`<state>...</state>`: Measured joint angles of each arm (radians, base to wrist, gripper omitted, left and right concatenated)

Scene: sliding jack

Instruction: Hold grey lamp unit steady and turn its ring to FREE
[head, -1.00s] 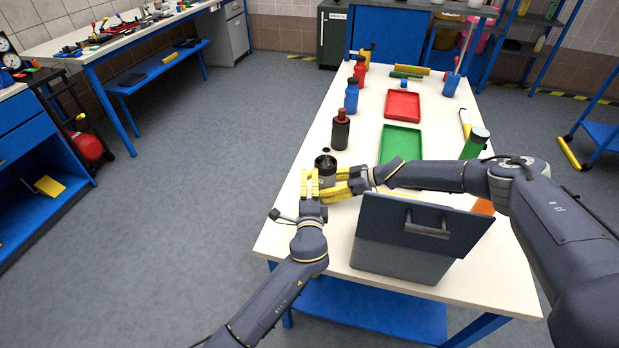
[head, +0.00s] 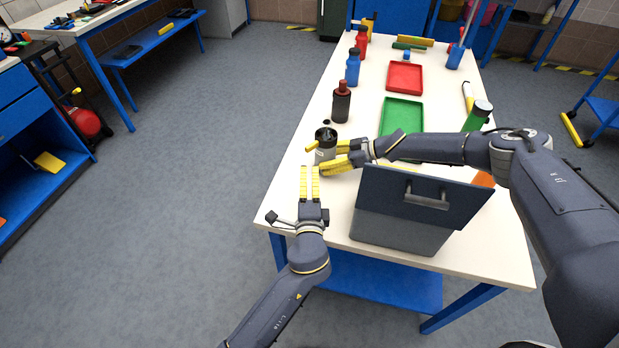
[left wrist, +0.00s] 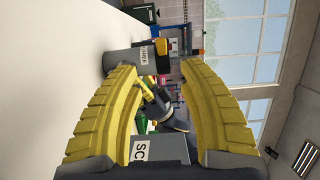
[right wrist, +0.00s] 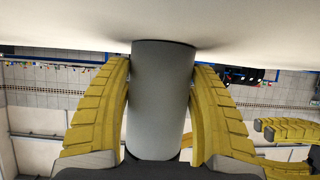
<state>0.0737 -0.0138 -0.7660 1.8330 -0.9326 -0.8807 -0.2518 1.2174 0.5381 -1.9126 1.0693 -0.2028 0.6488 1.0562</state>
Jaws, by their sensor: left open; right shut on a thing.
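The grey lamp unit (head: 325,156) stands upright on the table near its left edge, with a black top (head: 326,135) and a yellow lever-like piece (head: 311,146) sticking out left. My right gripper (head: 346,156) is shut around its grey body from the right. The right wrist view shows the plain grey cylinder (right wrist: 160,95) between the fingers. My left gripper (head: 310,170) is open and empty, just in front of the unit and apart from it. In the left wrist view the unit (left wrist: 124,62) shows beyond the open fingers, with a partly hidden label.
A grey lidded bin (head: 415,215) stands at the table's front, right of my left gripper. A dark bottle with a red cap (head: 341,104) stands behind the unit. Green (head: 402,117) and red (head: 405,77) trays lie further back. The floor left of the table is clear.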

